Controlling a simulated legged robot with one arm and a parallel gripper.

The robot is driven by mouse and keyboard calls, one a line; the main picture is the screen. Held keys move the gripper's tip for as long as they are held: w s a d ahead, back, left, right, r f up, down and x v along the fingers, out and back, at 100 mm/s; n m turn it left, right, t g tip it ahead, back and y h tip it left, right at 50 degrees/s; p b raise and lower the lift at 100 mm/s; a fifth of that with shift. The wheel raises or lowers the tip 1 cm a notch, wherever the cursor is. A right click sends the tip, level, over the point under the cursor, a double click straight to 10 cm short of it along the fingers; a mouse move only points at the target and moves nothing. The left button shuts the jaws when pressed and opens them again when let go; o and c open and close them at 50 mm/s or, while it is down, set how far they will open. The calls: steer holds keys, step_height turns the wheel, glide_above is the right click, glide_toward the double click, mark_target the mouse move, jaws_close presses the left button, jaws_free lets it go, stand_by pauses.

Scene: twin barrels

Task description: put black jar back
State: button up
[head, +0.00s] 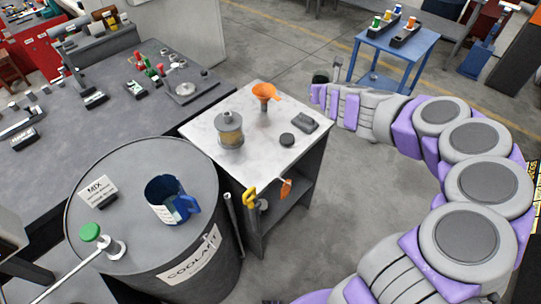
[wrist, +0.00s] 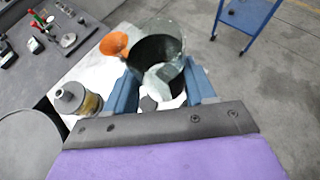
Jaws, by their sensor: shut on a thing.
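The black jar (wrist: 155,48) is between the two blue fingers of my gripper (wrist: 162,90) in the wrist view. It looks dark and partly see-through, with a clear, pale upper part. In the head view only a small dark part of the jar (head: 320,78) shows beyond my gripper (head: 318,92). My gripper is shut on it and holds it beside the right back corner of the white-topped cart (head: 262,150). Most of the jar is hidden by my gripper in the head view.
The cart top bears an orange funnel (head: 264,92), a metal-and-amber canister (head: 229,130) and small dark items (head: 304,122). A barrel (head: 150,262) with a blue jug (head: 170,200) stands at front left. A blue table (head: 395,55) stands behind; floor between is clear.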

steer(key=w+f+n+y, duration=0.2)
steer(key=f, duration=0.1)
steer(key=f+n+g+y, duration=0.1)
steer(key=shift+w+a+f+b, duration=0.1)
steer(key=shift+w+f+b, duration=0.25)
steer(key=shift+w+b, duration=0.05)
steer(key=a+f+n+g+y+b, duration=0.1)
steer(key=a+f+n+g+y, duration=0.3)
steer(key=a+f+n, duration=0.3)
steer(key=n+g+y+b, duration=0.3)
steer(key=n+g, duration=0.2)
steer(key=g, duration=0.1)
glide_above(275, 155)
step_height(275, 155, down, 12)
steer(key=shift+s+a+r, duration=0.1)
steer(key=shift+r, duration=0.1)
steer(key=shift+d+f, duration=0.2)
steer(key=shift+f, duration=0.05)
step_height(275, 155, down, 3)
steer(key=shift+d+f+b, duration=0.1)
steer(key=shift+d+b, duration=0.05)
steer(key=shift+b, duration=0.3)
steer(key=shift+f, duration=0.1)
steer(key=shift+a, duration=0.3)
steer(key=o, duration=0.9)
steer(key=shift+o, duration=1.4)
steer(key=shift+d, duration=0.15)
